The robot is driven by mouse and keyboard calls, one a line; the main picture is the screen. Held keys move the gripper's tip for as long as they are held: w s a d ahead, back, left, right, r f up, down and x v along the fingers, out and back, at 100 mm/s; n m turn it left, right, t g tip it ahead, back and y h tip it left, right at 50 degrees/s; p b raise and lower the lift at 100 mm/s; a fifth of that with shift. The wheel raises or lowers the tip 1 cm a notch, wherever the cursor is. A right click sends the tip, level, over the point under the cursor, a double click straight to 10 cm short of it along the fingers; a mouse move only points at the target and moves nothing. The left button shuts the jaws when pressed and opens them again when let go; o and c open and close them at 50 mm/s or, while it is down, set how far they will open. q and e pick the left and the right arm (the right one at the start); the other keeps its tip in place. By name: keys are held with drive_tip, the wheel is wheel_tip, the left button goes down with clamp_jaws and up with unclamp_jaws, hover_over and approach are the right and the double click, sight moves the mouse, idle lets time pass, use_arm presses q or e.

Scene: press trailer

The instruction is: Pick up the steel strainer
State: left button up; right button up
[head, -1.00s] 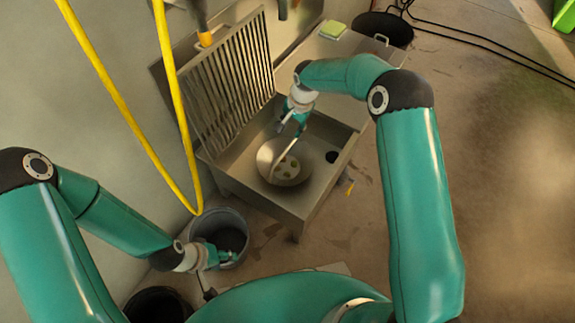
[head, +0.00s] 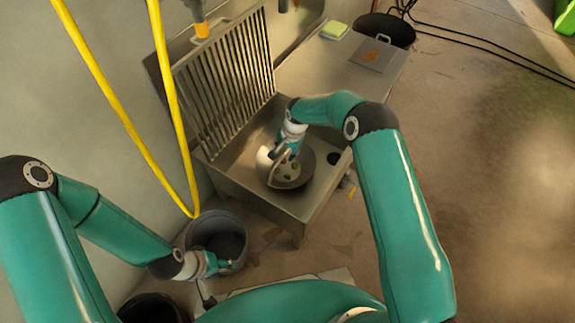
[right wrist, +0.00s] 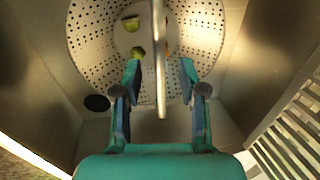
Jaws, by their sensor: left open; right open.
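The steel strainer (head: 292,183) is a round perforated bowl resting in the metal sink (head: 310,201), with a few yellow-green pieces in it. In the right wrist view the strainer (right wrist: 95,38) fills the top, and its rod-like handle (right wrist: 160,60) runs between my open fingers. My right gripper (head: 284,158) is over the strainer; it also shows in the wrist view (right wrist: 160,78), with a gap on each side of the handle. My left gripper (head: 222,266) is open and empty at the near rim of a grey bucket (head: 197,232), far from the strainer.
A slatted rack (head: 225,75) stands upright along the sink's back left side. A yellow hose (head: 105,95) hangs at the left. Right of the sink, a counter holds a green-yellow sponge (head: 334,29) and a handled plate (head: 374,56).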

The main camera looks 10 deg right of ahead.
drive_tip(key=shift+w+a+f, duration=0.1)
drive_tip(key=shift+f, duration=0.4)
drive_tip(key=shift+f+b, duration=0.3)
drive_tip(key=shift+b, duration=0.1)
idle(0.4)
clamp_jaws()
